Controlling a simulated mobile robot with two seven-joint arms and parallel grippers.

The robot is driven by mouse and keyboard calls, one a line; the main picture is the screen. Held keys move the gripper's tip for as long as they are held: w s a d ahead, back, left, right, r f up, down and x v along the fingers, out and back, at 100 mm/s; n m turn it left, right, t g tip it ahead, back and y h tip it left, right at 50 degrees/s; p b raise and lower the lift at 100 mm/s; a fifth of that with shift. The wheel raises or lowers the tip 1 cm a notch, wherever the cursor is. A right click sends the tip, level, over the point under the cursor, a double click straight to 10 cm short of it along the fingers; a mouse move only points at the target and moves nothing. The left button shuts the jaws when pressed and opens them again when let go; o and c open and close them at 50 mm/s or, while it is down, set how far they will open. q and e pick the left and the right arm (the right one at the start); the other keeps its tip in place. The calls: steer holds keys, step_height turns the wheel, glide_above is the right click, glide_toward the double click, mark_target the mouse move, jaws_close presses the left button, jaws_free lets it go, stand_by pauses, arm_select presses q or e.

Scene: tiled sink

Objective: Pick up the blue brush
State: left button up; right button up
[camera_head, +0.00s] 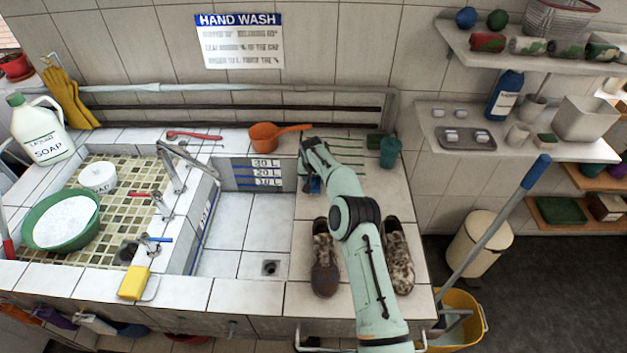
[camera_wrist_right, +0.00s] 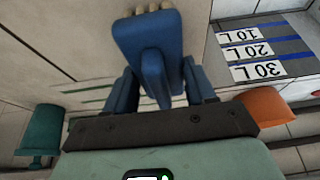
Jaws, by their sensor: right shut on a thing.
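The blue brush (camera_wrist_right: 148,38) shows large in the right wrist view, with pale bristles at its far edge. My right gripper (camera_wrist_right: 160,92) is shut on its raised blue grip, with one finger on each side. In the head view a small patch of the blue brush (camera_head: 314,186) shows by my right gripper (camera_head: 311,181), above the tiled counter just right of the sink basin. My right arm hides most of the brush there. I cannot tell whether the brush touches the counter. My left gripper is not in view.
An orange scoop (camera_head: 263,138) and a teal cup (camera_head: 390,152) stand along the back of the counter. A pair of shoes (camera_head: 324,272) sits in front, either side of my arm. The basin (camera_head: 240,222) to the left is empty.

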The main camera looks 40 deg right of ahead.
step_height(320, 180, up, 9)
steer(key=shift+r+p, duration=0.2)
steer(key=shift+p, duration=0.3)
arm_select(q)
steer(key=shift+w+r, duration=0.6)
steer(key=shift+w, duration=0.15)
arm_select(e)
steer(key=shift+r, duration=0.3)
steer(key=shift+o, duration=1.3)
steer(key=shift+c, duration=0.4)
